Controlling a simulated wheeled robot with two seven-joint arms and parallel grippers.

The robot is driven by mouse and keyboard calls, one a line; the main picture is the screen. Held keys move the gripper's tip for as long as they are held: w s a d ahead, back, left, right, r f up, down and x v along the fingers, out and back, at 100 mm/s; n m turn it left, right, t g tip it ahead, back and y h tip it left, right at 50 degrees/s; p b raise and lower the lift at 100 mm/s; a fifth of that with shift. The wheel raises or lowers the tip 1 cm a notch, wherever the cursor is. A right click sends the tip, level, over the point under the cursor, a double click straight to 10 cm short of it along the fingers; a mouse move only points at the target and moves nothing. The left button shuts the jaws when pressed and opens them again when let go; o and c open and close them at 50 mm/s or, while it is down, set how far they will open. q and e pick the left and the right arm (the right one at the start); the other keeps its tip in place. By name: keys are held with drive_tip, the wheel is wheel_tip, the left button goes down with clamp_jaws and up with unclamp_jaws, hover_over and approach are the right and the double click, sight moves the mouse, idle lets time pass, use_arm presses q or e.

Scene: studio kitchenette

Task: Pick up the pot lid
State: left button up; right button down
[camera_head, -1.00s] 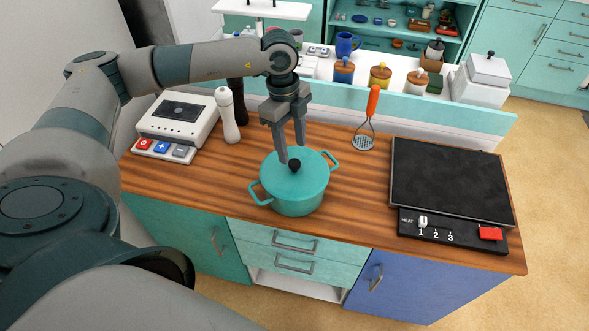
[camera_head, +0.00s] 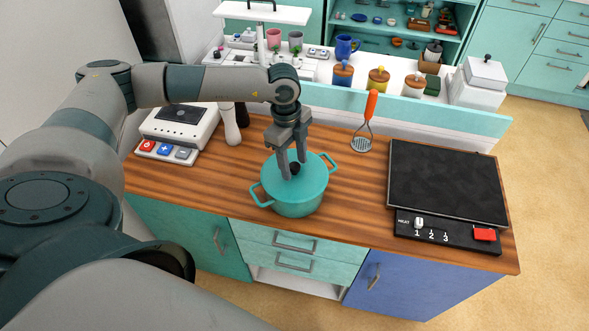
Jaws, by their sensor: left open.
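The pot lid (camera_head: 312,172) is teal with a small black knob (camera_head: 295,168). It sits on the teal pot (camera_head: 298,206), which has two side handles and stands on the wooden counter. My left gripper (camera_head: 292,171) points down at the lid from above. Its two fingers are open and sit around or just in front of the knob; I cannot tell whether they touch it. My right gripper is not in view.
A white scale (camera_head: 178,130) and a white mill (camera_head: 230,124) stand left of the pot. A masher (camera_head: 366,122) with an orange handle is behind, to the right. A black hotplate (camera_head: 447,182) fills the right side. Wooden counter (camera_head: 345,200) is bare right of the pot.

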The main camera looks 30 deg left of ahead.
sight(298, 167)
use_arm(q)
drive_tip(key=shift+c, duration=0.5)
clamp_jaws()
drive_tip(key=shift+r, duration=0.15)
drive_tip(key=shift+r+b, duration=0.5)
drive_tip(key=r+b, duration=0.1)
drive_tip(key=d+r+b, duration=0.1)
drive_tip(key=r, duration=0.1)
drive_tip(key=shift+d+r, duration=0.1)
drive_tip(key=shift+d, duration=0.1)
drive_tip(key=d+r+b, duration=0.3)
drive_tip(key=d+r, duration=0.3)
drive_tip(key=d, duration=0.4)
drive_tip(key=shift+d+r+b, duration=0.2)
drive_tip(key=shift+r+b, duration=0.15)
drive_tip(key=shift+b, duration=0.05)
